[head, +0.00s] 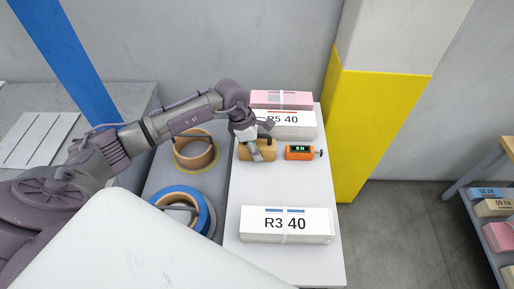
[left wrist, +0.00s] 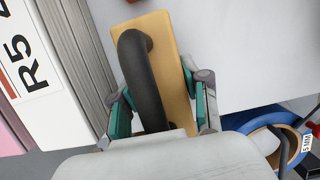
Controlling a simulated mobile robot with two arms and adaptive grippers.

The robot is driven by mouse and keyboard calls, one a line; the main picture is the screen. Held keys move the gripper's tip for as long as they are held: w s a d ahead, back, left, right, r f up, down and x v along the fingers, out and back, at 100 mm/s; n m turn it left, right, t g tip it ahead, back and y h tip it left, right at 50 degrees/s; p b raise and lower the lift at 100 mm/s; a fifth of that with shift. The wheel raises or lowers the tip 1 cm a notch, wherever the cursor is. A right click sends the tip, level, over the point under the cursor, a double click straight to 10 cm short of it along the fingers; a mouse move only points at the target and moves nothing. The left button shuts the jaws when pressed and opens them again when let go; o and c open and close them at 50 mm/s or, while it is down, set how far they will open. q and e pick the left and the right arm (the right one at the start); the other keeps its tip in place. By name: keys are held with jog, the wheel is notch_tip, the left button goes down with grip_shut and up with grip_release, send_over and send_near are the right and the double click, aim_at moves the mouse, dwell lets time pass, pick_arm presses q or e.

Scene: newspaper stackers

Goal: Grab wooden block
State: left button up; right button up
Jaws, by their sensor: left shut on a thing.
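The wooden block (head: 269,153) is a light tan piece on the white tabletop, left of the orange device. In the left wrist view the block (left wrist: 170,58) is a flat board with a curved black handle (left wrist: 139,75) on it. My left gripper (head: 256,153) reaches down over the block and hides part of it. In the left wrist view its teal-padded fingers (left wrist: 160,108) stand on either side of the handle, and it is shut on the block. I cannot tell whether the block touches the table. My right gripper is not in view.
An orange device (head: 299,153) reading "0 N" lies just right of the block. The R5 40 stack (head: 287,131) and a pink stack (head: 270,99) lie behind; the R3 40 stack (head: 287,238) is in front. Tape rolls (head: 184,207) stand left. A yellow-based pillar (head: 370,120) rises right.

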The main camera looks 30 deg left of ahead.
aim_at(258, 146)
pick_arm(q)
jog(key=shift+c, duration=1.4)
jog(key=shift+w+r, duration=0.1)
jog(key=shift+r, duration=0.05)
jog(key=shift+r, duration=0.3)
jog(key=r+b, duration=0.1)
jog(key=s+r+b, duration=0.1)
jog(key=r, duration=0.1)
jog(key=shift+a+r, duration=0.1)
jog(key=shift+r, duration=0.2)
jog(key=s+r+b, duration=0.2)
jog(key=s+r, duration=0.4)
jog(key=s, duration=0.5)
jog(key=shift+r+b, duration=0.3)
jog(key=shift+b, duration=0.1)
